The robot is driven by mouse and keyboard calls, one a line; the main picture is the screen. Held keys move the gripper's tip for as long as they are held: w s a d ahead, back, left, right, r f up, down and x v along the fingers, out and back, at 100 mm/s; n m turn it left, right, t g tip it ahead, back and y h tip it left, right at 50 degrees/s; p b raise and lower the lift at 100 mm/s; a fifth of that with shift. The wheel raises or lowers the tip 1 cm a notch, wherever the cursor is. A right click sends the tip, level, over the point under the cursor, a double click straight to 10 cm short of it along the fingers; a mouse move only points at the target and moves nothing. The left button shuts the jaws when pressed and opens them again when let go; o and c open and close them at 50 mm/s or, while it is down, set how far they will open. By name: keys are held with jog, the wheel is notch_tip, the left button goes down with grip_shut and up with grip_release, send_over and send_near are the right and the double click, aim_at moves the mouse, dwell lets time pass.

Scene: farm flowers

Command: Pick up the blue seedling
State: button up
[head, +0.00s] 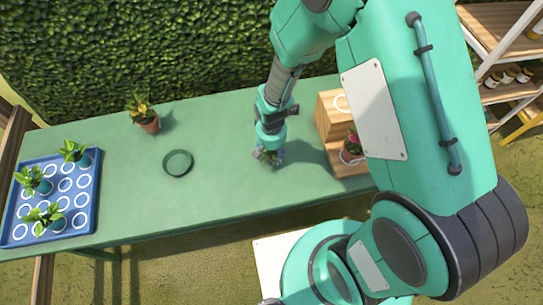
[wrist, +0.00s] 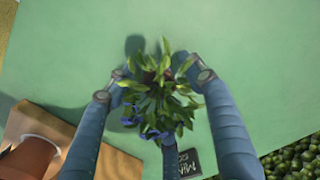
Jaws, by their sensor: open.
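The blue seedling (wrist: 160,100), a leafy green plant with small blue-violet flowers, stands on the green table in the middle of the wrist view. In the head view, the seedling (head: 271,157) shows only in part below my gripper. My gripper (wrist: 155,72) points down over it with its blue-grey fingers apart around the plant. In the head view, my gripper (head: 268,152) is low over the table. The leaves hide the pot, and I cannot tell whether the fingers touch it.
A blue tray (head: 96,193) with several seedlings is at the left. A green ring-shaped dish (head: 178,163) and a potted plant (head: 147,121) stand on the table (head: 225,190). A wooden stand (head: 328,113) with a pink-flowered pot (head: 352,150) is right of my gripper. A dark label (wrist: 189,163) lies near the seedling.

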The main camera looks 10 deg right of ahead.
dwell(0.4)
jog(key=c, duration=1.1)
jog(key=shift+r, duration=0.15)
jog(key=shift+r+p, duration=0.3)
jog(key=shift+r, duration=0.25)
notch_tip(320, 180, up, 2)
jog(key=shift+r+p, duration=0.1)
jog(key=shift+p, duration=0.3)
jog(key=s+d+p, duration=0.1)
jog(key=s, duration=0.4)
jog(key=s+d+r, duration=0.1)
jog(key=s, duration=0.4)
jog(key=s+d+p, duration=0.1)
jog(key=s, duration=0.4)
jog(key=shift+s+r+p, duration=0.2)
jog(key=shift+s+p, duration=0.15)
